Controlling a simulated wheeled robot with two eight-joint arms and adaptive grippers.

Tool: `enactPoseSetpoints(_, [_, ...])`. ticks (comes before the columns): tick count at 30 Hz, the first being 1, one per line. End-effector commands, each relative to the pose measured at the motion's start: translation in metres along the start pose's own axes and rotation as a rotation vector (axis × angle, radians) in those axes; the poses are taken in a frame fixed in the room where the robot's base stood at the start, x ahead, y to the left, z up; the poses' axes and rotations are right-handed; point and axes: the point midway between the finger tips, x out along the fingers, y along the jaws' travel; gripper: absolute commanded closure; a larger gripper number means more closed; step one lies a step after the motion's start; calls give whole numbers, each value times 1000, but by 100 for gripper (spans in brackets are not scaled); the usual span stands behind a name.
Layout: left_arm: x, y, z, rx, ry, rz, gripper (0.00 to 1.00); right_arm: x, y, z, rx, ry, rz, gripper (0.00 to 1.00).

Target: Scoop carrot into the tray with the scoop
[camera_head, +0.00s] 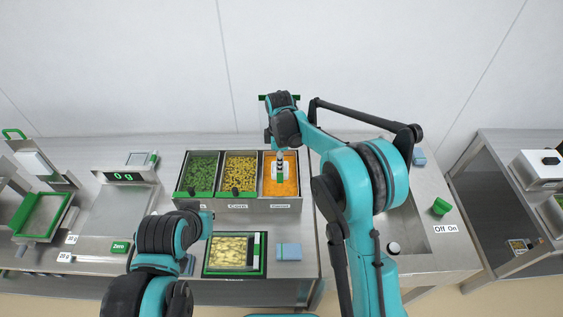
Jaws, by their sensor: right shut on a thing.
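The carrot bin (266,188) holds orange carrot and is the rightmost of three bins in the middle of the counter. My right gripper (281,152) reaches down over it and is shut on the scoop (281,178), whose white and green part shows against the carrot. The scoop's lower end is hard to make out, so I cannot tell how much carrot is in it. The tray (208,268), green-edged with pale yellowish contents, lies in front of the bins. My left gripper (192,206) is dark and small near the green bin's front; its fingers are not clear.
Bins of green vegetable (202,172) and corn (240,172) stand left of the carrot, with dark handles at their fronts. A blue block (288,251) lies right of the tray.

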Motion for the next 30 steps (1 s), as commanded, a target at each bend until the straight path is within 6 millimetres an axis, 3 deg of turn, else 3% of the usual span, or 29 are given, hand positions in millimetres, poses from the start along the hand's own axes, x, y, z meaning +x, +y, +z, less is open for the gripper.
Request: enactPoseSetpoints(30, [58, 0, 41, 0, 0, 0, 100, 103, 0, 0, 0, 0, 0, 100])
